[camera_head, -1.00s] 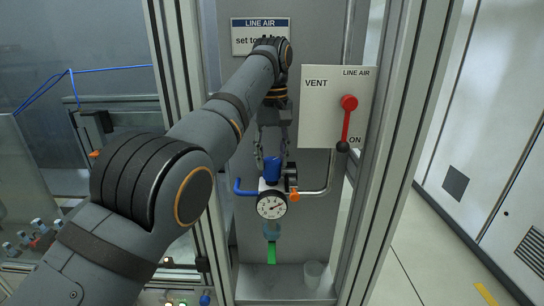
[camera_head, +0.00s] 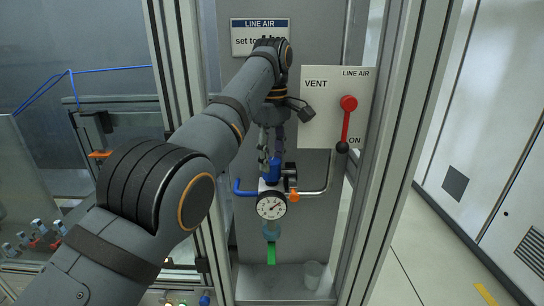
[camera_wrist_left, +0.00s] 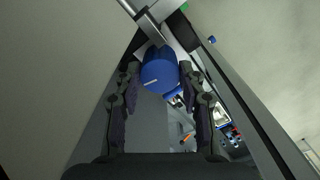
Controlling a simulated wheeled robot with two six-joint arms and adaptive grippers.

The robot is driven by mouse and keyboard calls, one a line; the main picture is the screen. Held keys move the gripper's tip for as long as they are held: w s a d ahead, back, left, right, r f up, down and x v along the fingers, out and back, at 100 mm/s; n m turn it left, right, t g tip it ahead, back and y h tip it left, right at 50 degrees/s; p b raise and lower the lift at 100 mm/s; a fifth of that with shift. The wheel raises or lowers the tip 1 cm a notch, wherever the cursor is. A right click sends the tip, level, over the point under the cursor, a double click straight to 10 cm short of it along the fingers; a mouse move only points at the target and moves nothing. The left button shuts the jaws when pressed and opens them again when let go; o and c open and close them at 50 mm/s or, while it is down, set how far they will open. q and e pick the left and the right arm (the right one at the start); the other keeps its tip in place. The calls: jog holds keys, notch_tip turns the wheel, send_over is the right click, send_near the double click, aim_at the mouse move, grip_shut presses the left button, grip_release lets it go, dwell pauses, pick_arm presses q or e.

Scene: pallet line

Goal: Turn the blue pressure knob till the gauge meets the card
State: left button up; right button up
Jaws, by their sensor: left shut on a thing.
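The blue pressure knob (camera_head: 273,170) sits on top of the regulator, above the round white gauge (camera_head: 271,205). The gauge needle seems to point to the upper right; its figures are too small to read. The LINE AIR card (camera_head: 260,37) hangs above; my arm hides part of its "set to" line. My left gripper (camera_head: 271,157) points down from above and is shut on the knob. In the left wrist view the knob (camera_wrist_left: 160,72), with a white line on its top, sits between the two fingers (camera_wrist_left: 158,82). My right gripper is not in view.
A white VENT/ON panel (camera_head: 318,108) with a red lever (camera_head: 347,120) stands close right of my gripper. Metal posts flank the regulator. A clear cup (camera_head: 313,274) stands on the ledge below, beside a green strip (camera_head: 271,253).

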pick_arm(q)
jog(key=shift+n, duration=0.9)
jog(key=o, duration=1.1)
jog(key=shift+o, duration=0.2)
